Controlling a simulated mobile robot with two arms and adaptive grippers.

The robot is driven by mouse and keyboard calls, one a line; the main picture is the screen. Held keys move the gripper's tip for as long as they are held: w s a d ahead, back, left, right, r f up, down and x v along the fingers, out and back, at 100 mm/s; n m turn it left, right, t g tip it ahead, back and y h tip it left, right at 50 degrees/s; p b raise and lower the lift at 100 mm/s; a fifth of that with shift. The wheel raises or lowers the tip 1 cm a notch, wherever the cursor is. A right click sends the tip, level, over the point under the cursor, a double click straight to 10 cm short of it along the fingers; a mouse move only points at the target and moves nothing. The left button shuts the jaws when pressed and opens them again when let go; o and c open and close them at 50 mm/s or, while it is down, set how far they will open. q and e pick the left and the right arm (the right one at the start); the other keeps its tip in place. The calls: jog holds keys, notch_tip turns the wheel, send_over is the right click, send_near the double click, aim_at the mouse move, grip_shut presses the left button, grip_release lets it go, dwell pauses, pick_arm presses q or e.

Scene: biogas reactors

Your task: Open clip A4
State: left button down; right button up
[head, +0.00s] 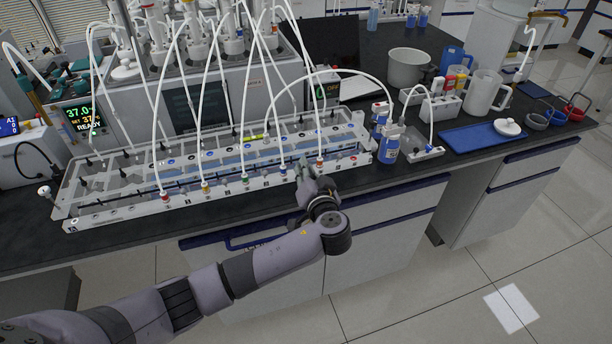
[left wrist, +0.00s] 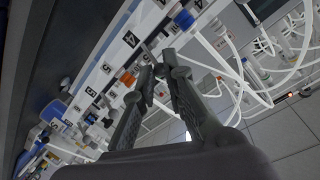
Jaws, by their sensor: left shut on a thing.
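The long clear rack (head: 215,170) on the bench carries a front row of tube lines with coloured fittings. A blue fitting (head: 283,170) and a red one (head: 320,163) flank my left gripper (head: 304,168), which reaches the rack's front edge from the near side. In the left wrist view, my left gripper's fingertips (left wrist: 160,70) are close together beside the number labels 4 (left wrist: 131,40) and 5 (left wrist: 106,68). They are shut on a small part there, apparently clip A4, mostly hidden by the fingers. Its exact position is unclear. My right gripper is not in view.
White tubes (head: 268,70) arch over the rack from the reactors behind. A blue tray (head: 480,137) and jugs (head: 484,92) are farther right. Open floor lies in front of the cabinets.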

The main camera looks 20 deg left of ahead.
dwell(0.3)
pick_arm(q)
jog(key=c, duration=1.6)
grip_release()
jog(key=shift+s, duration=0.1)
jog(key=v, duration=1.2)
jog(key=shift+f, duration=0.15)
